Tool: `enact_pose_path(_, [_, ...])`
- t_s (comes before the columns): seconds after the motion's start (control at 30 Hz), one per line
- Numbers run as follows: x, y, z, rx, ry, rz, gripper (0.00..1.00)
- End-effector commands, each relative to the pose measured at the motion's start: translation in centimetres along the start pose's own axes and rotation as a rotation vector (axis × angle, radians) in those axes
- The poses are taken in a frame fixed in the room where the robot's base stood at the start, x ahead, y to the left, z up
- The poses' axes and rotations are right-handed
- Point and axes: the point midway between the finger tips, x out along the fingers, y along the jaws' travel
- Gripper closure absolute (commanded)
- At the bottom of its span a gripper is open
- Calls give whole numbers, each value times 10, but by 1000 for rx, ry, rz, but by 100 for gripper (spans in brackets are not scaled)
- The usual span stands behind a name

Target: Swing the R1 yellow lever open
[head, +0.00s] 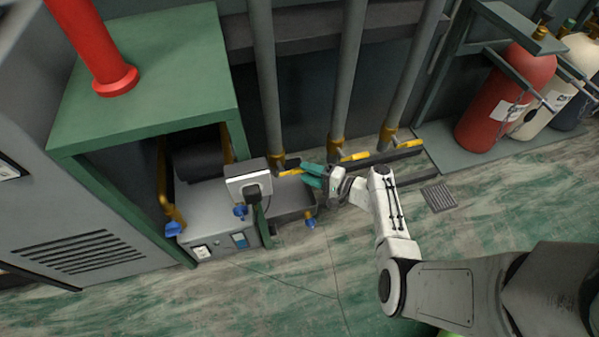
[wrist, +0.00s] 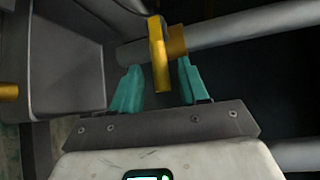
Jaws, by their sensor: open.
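Three grey pipes each carry a yellow lever at the foot. My gripper (head: 304,173), with teal fingers, is at the lever of the leftmost pipe (head: 290,172). No R1 label is readable, so I cannot confirm which lever bears that name. In the wrist view the yellow lever (wrist: 158,55) reaches into the gap between the open fingers of my gripper (wrist: 158,80). A finger stands on each side of it, with gaps visible. The lever's far end joins a yellow valve fitting (wrist: 176,40) on the grey pipe (wrist: 240,28).
The middle lever (head: 355,156) and right lever (head: 413,144) are close to the right. A green-framed bench (head: 150,60) and a grey box with a gauge (head: 248,183) stand left. A red cylinder (head: 500,100) stands at right. The floor in front is mostly clear.

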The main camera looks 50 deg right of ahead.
Motion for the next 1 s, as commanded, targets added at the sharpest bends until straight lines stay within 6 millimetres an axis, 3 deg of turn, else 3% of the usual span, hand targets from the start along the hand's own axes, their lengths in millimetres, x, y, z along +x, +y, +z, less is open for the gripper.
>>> enact_pose_path(0.23, [30,2,0,0,-2,1,56])
enact_pose_path(0.63, [35,0,0,0,-1,1,57])
enact_pose_path(1.0, [35,0,0,0,-1,2,92])
